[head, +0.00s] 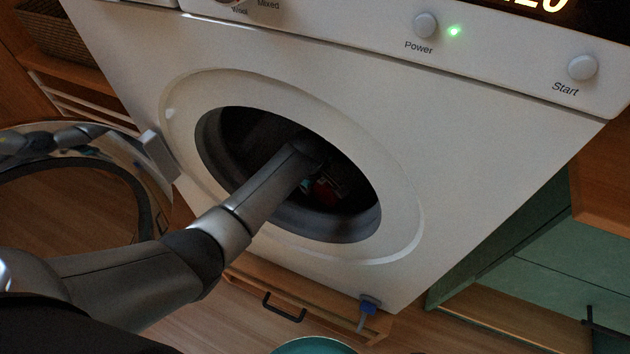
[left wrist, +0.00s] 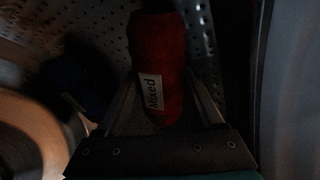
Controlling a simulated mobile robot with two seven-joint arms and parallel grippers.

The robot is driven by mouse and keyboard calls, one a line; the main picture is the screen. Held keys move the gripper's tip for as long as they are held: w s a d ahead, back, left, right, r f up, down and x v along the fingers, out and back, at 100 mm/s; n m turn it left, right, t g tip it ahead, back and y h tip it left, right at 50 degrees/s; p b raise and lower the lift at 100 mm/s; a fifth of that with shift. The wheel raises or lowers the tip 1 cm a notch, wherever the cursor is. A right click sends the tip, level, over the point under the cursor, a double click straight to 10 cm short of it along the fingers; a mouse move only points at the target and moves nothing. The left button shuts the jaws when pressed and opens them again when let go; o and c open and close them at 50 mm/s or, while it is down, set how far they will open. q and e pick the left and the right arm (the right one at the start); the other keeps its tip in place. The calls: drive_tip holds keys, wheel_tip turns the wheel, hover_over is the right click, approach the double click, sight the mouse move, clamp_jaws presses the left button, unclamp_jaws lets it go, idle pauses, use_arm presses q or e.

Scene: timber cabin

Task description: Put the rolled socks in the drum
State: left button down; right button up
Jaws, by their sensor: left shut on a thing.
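My left arm reaches through the round opening of the white washing machine (head: 480,130), and its gripper (head: 325,188) is inside the dark drum (head: 245,135). In the left wrist view the left gripper (left wrist: 165,108) is shut on a red rolled bundle of socks (left wrist: 160,60) with a white "Mixed" label. The perforated drum wall (left wrist: 215,35) shows close behind the bundle. A dark blue bundle (left wrist: 75,85) with a pale label lies to the left of the gripper, dim and partly shadowed. My right gripper is not in view.
The round door (head: 150,190) stands open at the left. A green light glows beside the Power knob (head: 425,25). A wooden drawer with a dark handle (head: 283,307) is below the machine. A teal rim (head: 312,346) shows at the bottom edge.

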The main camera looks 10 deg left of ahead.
sight(315, 189)
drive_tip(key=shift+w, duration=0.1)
use_arm(q)
unclamp_jaws()
drive_tip(key=shift+f, duration=0.1)
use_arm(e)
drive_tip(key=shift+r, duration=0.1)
use_arm(q)
drive_tip(key=shift+r, duration=0.3)
drive_tip(key=p+v, duration=0.2)
drive_tip(key=v, duration=0.1)
drive_tip(key=shift+p+v, duration=1.1)
drive_tip(key=shift+v, duration=0.45)
drive_tip(key=shift+s+r, duration=0.25)
drive_tip(key=shift+r, duration=0.25)
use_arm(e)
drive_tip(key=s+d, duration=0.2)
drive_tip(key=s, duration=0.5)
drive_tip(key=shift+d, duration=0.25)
